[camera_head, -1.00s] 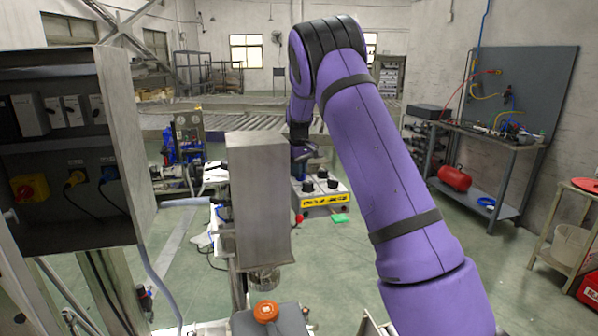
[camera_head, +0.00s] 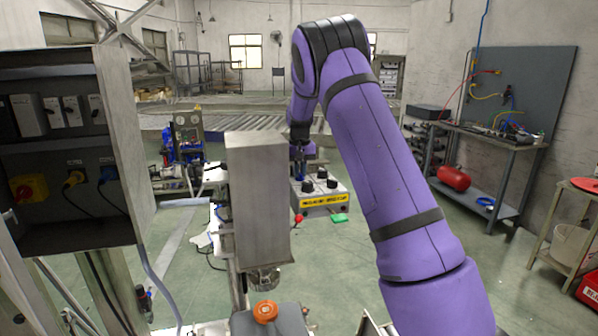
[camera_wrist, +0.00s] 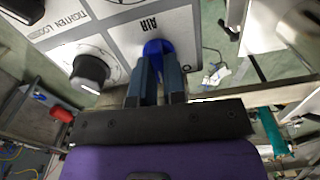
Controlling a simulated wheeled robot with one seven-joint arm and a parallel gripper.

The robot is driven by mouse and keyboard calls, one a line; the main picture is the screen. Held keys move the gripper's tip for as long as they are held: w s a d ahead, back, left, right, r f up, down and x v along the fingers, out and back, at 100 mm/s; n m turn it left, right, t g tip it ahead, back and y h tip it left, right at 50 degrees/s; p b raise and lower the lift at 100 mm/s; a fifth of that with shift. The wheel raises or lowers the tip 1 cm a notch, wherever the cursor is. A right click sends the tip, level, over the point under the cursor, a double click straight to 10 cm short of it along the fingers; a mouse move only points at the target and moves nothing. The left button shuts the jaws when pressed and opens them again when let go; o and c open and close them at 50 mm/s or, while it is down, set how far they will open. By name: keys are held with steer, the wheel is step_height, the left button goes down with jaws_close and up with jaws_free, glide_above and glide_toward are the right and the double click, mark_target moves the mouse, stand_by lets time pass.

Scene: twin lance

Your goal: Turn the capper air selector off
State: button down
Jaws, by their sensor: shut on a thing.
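The capper air selector is a blue knob (camera_wrist: 157,46) on a light grey panel (camera_wrist: 118,35), next to the printed word AIR. My gripper (camera_wrist: 158,70) is shut on this knob, with one dark finger on each side of it. The fingers hide part of the knob, so its pointer setting cannot be read. In the head view, the control box (camera_head: 325,200) has a yellow label strip and black knobs on top.
A black knob (camera_wrist: 90,70) by a TIGHTEN label sits beside the selector. A tall grey metal box (camera_head: 258,195) stands just left of the control box in the head view. An open electrical cabinet (camera_head: 70,150) is at far left.

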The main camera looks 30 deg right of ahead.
steer(key=m, duration=0.4)
steer(key=shift+d+m, duration=0.1)
steer(key=shift+m, duration=0.3)
stand_by(0.4)
steer(key=c, duration=1.2)
jaws_free()
steer(key=shift+r, duration=0.1)
steer(key=shift+r, duration=5.3)
